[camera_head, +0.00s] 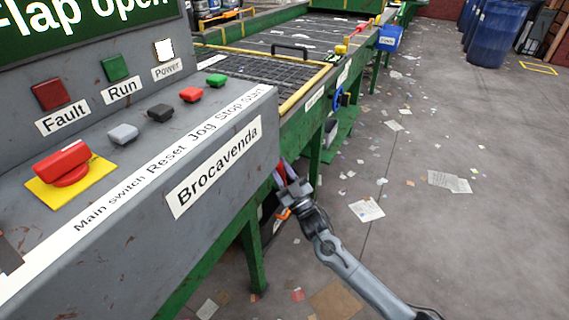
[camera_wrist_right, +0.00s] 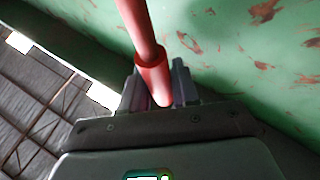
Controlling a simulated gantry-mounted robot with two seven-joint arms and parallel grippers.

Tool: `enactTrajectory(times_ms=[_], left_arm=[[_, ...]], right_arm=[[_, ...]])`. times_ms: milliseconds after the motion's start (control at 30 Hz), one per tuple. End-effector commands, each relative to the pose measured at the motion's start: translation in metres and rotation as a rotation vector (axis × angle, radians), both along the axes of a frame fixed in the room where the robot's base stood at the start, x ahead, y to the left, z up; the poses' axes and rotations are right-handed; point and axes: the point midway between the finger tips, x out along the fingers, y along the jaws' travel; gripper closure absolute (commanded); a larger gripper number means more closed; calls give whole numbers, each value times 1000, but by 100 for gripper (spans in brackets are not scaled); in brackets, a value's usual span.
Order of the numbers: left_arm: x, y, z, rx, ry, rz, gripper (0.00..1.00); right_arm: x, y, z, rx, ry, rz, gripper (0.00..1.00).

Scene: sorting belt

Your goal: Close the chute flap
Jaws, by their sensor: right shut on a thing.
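My right gripper (camera_head: 291,188) reaches up beside the right end of the grey control console (camera_head: 245,125), at the green frame under it. In the right wrist view, the right gripper (camera_wrist_right: 158,92) is shut on a red lever (camera_wrist_right: 139,28) with a thicker red grip. The lever also shows as a small red piece in the head view (camera_head: 282,171). The screen (camera_head: 85,25) above the console reads "Flap open". The flap itself cannot be made out. My left gripper is not in view.
The console carries a red main switch (camera_head: 62,163) on a yellow plate and several small buttons. A belt with a dark mesh grate (camera_head: 265,78) runs behind it. Blue barrels (camera_head: 495,38) stand at the back right. The littered floor (camera_head: 460,220) at right is open.

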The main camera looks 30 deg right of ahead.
Motion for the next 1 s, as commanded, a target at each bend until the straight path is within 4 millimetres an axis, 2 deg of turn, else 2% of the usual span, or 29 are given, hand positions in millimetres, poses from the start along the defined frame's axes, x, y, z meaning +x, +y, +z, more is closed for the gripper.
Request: enactTrajectory(times_ms=[233,767,800,900,1000], left_arm=[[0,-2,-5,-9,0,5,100],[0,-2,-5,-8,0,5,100],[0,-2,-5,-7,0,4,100],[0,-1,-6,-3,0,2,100],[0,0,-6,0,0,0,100]], right_arm=[[-6,10,-4,-74,-45,2,100],[-8,14,-6,-98,-59,1,100],[-8,14,-6,-98,-58,1,67],[-8,14,-6,-97,-58,2,52],[-8,13,-6,-96,-58,1,49]])
